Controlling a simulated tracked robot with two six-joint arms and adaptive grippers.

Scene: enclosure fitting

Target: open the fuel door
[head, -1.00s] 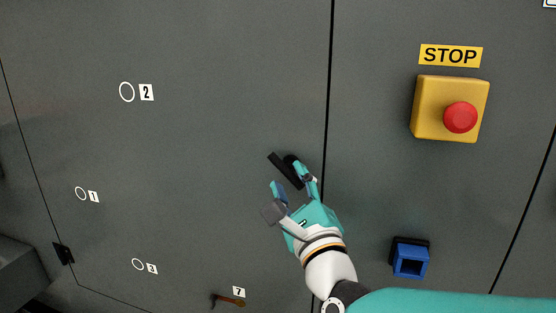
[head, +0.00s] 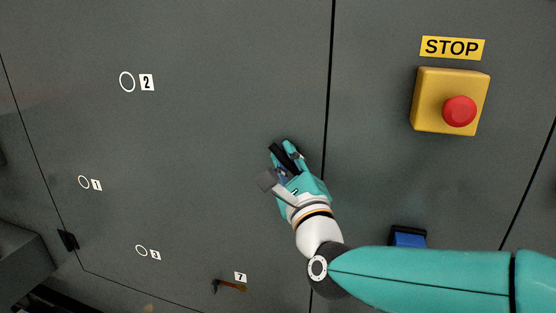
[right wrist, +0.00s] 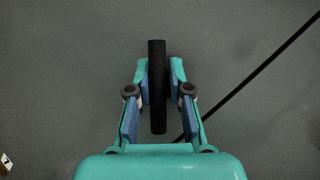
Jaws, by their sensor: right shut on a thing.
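The fuel door (head: 210,150) is the large grey panel left of a dark vertical seam in the head view. It looks flush with the panel beside it. Its black bar handle (head: 278,156) sits near the seam; in the right wrist view the handle (right wrist: 157,60) runs upright between the fingers. My right gripper (head: 287,162) is shut on the handle, with a finger on each side of it; it also shows in the right wrist view (right wrist: 158,88). The handle's root is hidden behind the gripper. My left gripper is not in view.
Right of the seam are a yellow box with a red stop button (head: 459,110) and a blue socket (head: 408,237), partly hidden by my right arm. A hammer-like tool (head: 229,286) is at the bottom by label 7. A black hinge (head: 68,240) is at lower left.

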